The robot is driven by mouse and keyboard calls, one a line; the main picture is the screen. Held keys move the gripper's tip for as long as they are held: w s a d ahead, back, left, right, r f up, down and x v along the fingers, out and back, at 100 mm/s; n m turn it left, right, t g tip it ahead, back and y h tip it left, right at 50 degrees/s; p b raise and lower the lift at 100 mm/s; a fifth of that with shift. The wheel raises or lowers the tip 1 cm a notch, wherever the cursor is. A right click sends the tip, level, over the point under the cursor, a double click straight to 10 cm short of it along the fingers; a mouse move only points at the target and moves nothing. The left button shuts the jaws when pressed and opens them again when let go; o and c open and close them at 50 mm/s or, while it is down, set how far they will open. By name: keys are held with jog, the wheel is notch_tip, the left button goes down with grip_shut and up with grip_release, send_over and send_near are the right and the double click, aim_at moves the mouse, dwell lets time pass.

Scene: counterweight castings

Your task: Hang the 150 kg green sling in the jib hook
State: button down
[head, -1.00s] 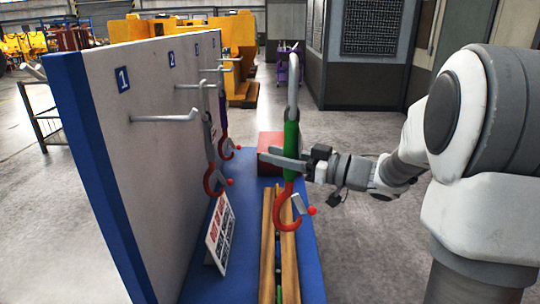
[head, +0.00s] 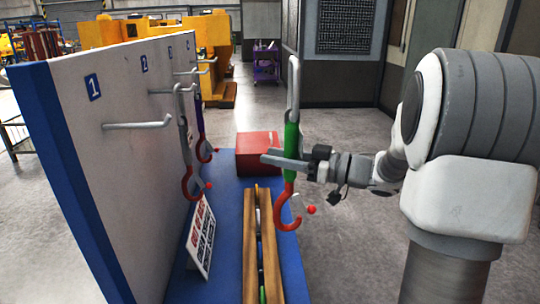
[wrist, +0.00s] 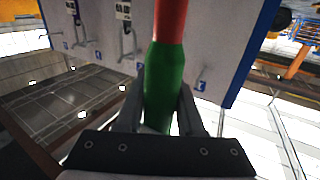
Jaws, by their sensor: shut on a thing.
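The green sling (head: 291,137) hangs upright in my gripper (head: 283,161), with a long grey link above and a red hook with a red-tipped latch below. My gripper is shut around its green sleeve. In the wrist view the green sleeve (wrist: 165,85) sits between the two fingers (wrist: 160,110), with a red part beyond it. The sling is held clear of the blue bench and to the right of the rack board. No jib hook can be made out in these frames.
A white board (head: 130,170) with numbered pegs stands at left; peg 1 (head: 138,125) is empty. Other slings (head: 185,150) hang further back. A red box (head: 258,155), a sign (head: 200,236) and wooden rails (head: 249,250) occupy the blue bench (head: 221,260). Open floor lies right.

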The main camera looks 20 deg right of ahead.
jog(key=shift+s+d+r+p, duration=0.1)
jog(key=shift+s+d+p, duration=0.15)
jog(key=shift+d, duration=0.7)
jog(key=shift+s+d+f+p, duration=0.1)
jog(key=shift+d+p, duration=0.1)
jog(key=shift+d, duration=0.8)
jog(key=shift+s+d+r+p, duration=0.1)
jog(key=shift+s+d+p, duration=0.15)
jog(key=shift+d, duration=0.8)
